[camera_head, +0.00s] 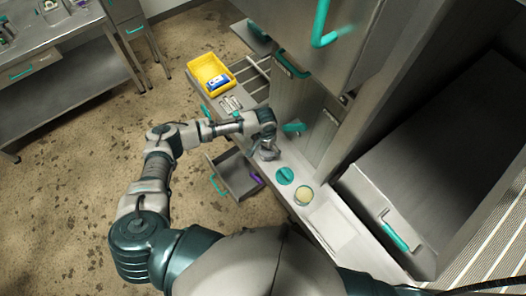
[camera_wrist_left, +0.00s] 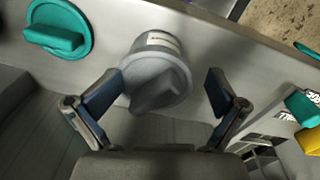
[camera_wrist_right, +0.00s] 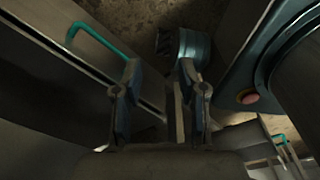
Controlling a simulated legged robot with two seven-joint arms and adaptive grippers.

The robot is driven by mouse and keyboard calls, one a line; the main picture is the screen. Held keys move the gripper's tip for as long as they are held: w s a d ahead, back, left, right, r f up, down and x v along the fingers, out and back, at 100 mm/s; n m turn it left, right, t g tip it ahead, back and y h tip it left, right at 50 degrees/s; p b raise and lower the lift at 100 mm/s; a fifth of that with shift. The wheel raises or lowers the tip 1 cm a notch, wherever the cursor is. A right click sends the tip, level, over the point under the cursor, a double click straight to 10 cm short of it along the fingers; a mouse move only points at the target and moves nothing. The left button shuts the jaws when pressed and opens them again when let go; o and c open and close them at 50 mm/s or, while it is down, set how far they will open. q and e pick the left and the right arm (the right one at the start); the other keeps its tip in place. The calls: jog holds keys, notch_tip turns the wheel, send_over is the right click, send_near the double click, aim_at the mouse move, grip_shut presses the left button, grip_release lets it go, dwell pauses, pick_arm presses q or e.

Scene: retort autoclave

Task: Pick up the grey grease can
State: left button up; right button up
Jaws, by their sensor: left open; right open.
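The grey grease can (camera_head: 268,154) stands on the narrow metal counter in the head view, partly covered by my left gripper (camera_head: 266,143). In the left wrist view the can (camera_wrist_left: 157,80) is a grey round body with a knob-like top and a pale label. It sits between the two spread fingers of my left gripper (camera_wrist_left: 164,78), which is open. I cannot tell whether a finger touches it. My right gripper (camera_wrist_right: 158,68) shows in the right wrist view, open with nothing between its fingers, away from the can.
A teal round-topped item (camera_head: 285,175) and a cream round item (camera_head: 303,195) stand along the counter near the can. A yellow bin (camera_head: 201,68) with a blue item is farther back. An open drawer (camera_head: 236,178) juts out below. A teal-handled cabinet door (camera_head: 375,205) is at right.

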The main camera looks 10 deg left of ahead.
aim_at(268, 151)
pick_arm(q)
jog(key=d+f, duration=0.1)
jog(key=s+f, duration=0.1)
jog(key=shift+d+f+y, duration=0.3)
jog(key=shift+d+f, duration=0.05)
jog(key=shift+d, duration=0.05)
jog(key=shift+w+f, duration=0.1)
jog(key=shift+c, duration=1.4)
jog(key=shift+w+a, duration=0.1)
jog(key=shift+a, duration=0.15)
jog(key=c, duration=0.4)
jog(key=shift+w+a+f, duration=0.15)
jog(key=shift+a, duration=0.15)
jog(key=c, duration=0.4)
jog(key=shift+w+a+f, duration=0.1)
jog(key=shift+w+a, duration=0.05)
jog(key=shift+a, duration=0.1)
jog(key=shift+c, duration=0.8)
jog(key=shift+w+d, duration=0.1)
jog(key=shift+d, duration=0.2)
jog(key=shift+c, duration=0.9)
pick_arm(e)
jog(key=shift+d+f, duration=0.15)
jog(key=shift+d, duration=0.45)
jog(key=shift+d+f, duration=0.15)
jog(key=shift+d, duration=0.4)
pick_arm(q)
jog(key=shift+w+r, duration=0.1)
jog(key=shift+r, duration=0.1)
